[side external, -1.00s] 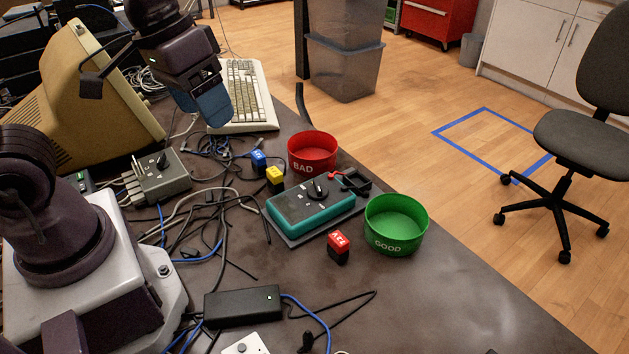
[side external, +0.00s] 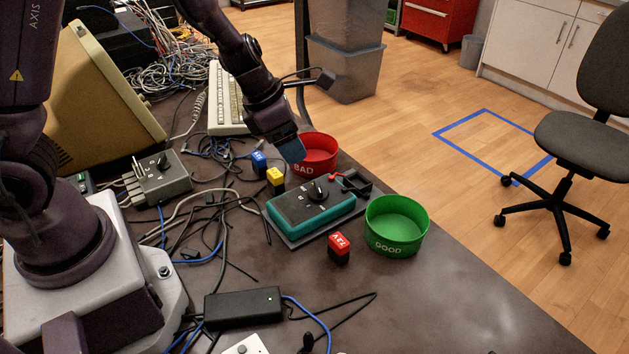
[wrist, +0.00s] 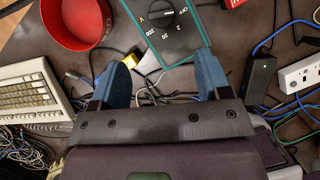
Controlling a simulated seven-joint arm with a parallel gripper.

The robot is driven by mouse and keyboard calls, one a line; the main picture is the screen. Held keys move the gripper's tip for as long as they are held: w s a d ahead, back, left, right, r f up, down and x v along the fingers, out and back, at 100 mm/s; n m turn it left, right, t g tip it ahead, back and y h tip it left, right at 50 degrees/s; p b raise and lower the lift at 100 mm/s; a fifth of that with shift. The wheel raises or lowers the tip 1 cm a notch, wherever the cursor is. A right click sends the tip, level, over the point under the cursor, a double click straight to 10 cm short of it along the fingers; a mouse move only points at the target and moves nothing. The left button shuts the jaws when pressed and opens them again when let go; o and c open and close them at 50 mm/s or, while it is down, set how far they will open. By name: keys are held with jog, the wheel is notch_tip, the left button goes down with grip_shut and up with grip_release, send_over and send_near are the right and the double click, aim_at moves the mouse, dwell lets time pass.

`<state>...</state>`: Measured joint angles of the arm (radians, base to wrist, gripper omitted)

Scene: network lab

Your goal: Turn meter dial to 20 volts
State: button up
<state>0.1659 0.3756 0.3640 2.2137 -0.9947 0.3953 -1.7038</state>
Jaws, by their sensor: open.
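The teal-edged meter (side external: 290,215) lies flat on a dark tray, with a black dial (side external: 318,190) on its dark face. In the wrist view the dial (wrist: 163,17) is near the top edge, with OFF, 2, 20, 200 and V marked around it. Its white pointer mark appears to face the OFF side, but it is small. My gripper (side external: 290,150) is above the table, behind the meter and beside the red bowl. In the wrist view my gripper (wrist: 163,78) has its blue fingers wide apart and empty, with the meter beyond them.
A red BAD bowl (side external: 318,160) stands behind the meter and a green GOOD bowl (side external: 396,238) to its right. Blue (side external: 259,161), yellow (side external: 275,179) and red (side external: 339,247) blocks stand around it. Cables cover the table's left. The front right of the table is clear.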

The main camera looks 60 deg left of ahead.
aim_at(317, 186)
jog(key=x, duration=1.1)
jog(key=shift+w+f, duration=0.1)
jog(key=shift+f, duration=0.3)
jog(key=c, duration=0.9)
